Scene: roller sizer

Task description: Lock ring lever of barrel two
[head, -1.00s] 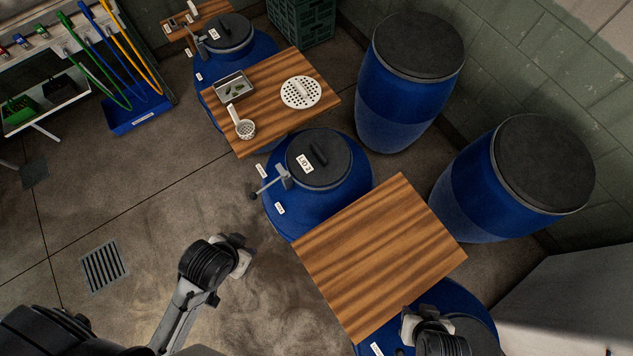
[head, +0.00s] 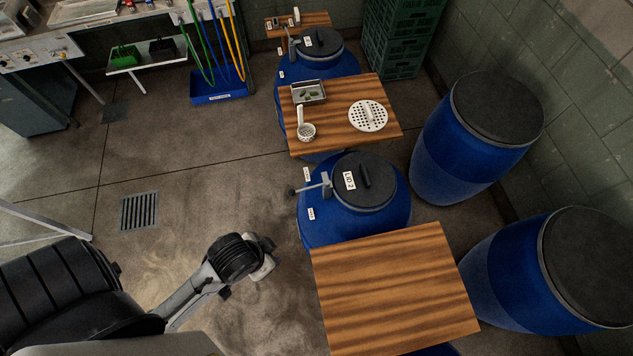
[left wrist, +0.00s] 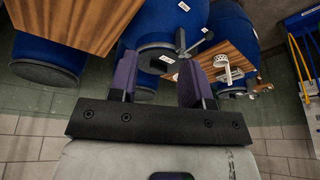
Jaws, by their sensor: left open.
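Barrel two (head: 335,222) is blue, with a dark lid (head: 365,180) labelled LID 2. Its ring lever (head: 310,188) sticks outward to the left from the lid's rim and ends in a dark knob. My left gripper (head: 266,258) is in front and to the left of the barrel, apart from the lever. In the left wrist view its purple fingers (left wrist: 158,80) are spread with nothing between them. The lever (left wrist: 194,44) shows there beyond the fingers, on the barrel rim. My right gripper is not in view.
A bare wooden board (head: 395,285) lies in front of barrel two. Another board (head: 340,130) behind it holds a metal tray (head: 309,92), a white strainer ladle (head: 306,131) and a perforated white disc (head: 368,115). Tall blue barrels (head: 470,140) stand right. Open floor lies left.

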